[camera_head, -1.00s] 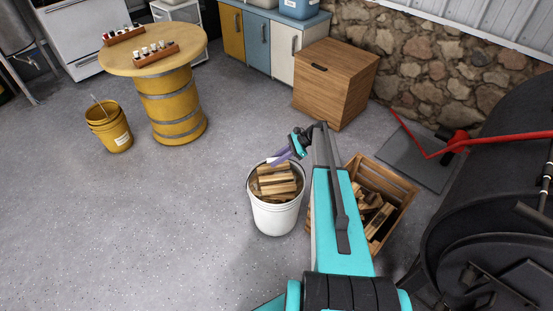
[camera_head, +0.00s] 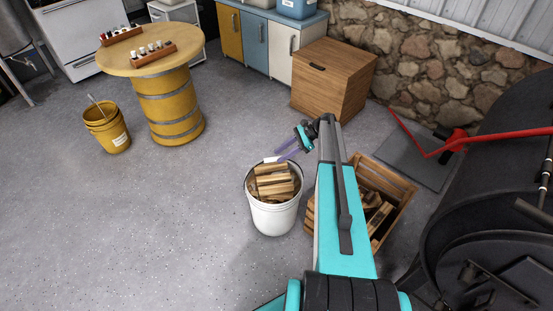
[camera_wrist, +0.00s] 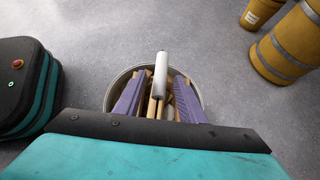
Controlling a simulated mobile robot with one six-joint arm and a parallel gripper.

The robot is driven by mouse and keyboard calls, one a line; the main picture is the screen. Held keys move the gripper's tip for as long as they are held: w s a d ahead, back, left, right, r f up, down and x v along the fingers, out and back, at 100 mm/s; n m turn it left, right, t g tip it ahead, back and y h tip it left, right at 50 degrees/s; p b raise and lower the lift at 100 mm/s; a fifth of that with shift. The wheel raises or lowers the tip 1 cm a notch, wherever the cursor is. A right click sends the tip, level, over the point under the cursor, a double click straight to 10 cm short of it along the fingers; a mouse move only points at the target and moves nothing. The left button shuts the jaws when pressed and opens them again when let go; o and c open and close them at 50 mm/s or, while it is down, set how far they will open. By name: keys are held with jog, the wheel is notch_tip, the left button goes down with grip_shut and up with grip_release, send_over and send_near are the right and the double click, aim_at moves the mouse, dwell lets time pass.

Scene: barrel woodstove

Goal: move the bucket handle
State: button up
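The white bucket (camera_head: 272,216) stands on the floor, filled with split wood (camera_head: 272,181). Its handle's white grip (camera_head: 271,160) shows at the far rim. In the wrist view the grip (camera_wrist: 160,75) appears as an upright white cylinder, between my two purple fingers in the picture. My gripper (camera_head: 287,151) is above the bucket's far right rim. In the wrist view my gripper (camera_wrist: 160,90) is open, with a gap on either side of the grip. Whether the grip lies at fingertip depth cannot be told.
A wooden crate (camera_head: 398,180) of wood pieces stands close right of the bucket, partly behind my arm. The black barrel stove (camera_head: 495,210) is at right. A yellow bucket (camera_head: 107,130) stands beside the yellow barrel table (camera_head: 170,105). The floor left of the white bucket is clear.

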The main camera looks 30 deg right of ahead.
jog(key=v, duration=0.8)
jog(key=shift+d+r+b, duration=0.2)
jog(key=shift+r+b, duration=0.05)
jog(key=shift+b, duration=0.15)
jog(key=shift+a, duration=0.15)
jog(key=s+a+f+n+g+h, duration=0.1)
jog(key=s+a+n+h, duration=0.35)
jog(key=a, duration=0.75)
jog(key=s+a+f+n+g+h, duration=0.1)
jog(key=s+a+n+h, duration=0.1)
jog(key=s+a+n, duration=0.65)
jog(key=s+a+n+g+h, duration=0.1)
jog(key=s+a+n+h, duration=0.25)
jog(key=a+n, duration=0.8)
jog(key=s+a+f+m+g, duration=0.1)
jog(key=s+f+g, duration=0.1)
jog(key=s+f, duration=0.7)
jog(key=s+a+f+m+g, duration=0.2)
jog(key=s+f, duration=0.7)
jog(key=s, duration=0.7)
jog(key=shift+f+g, duration=0.35)
jog(key=shift+g, duration=0.25)
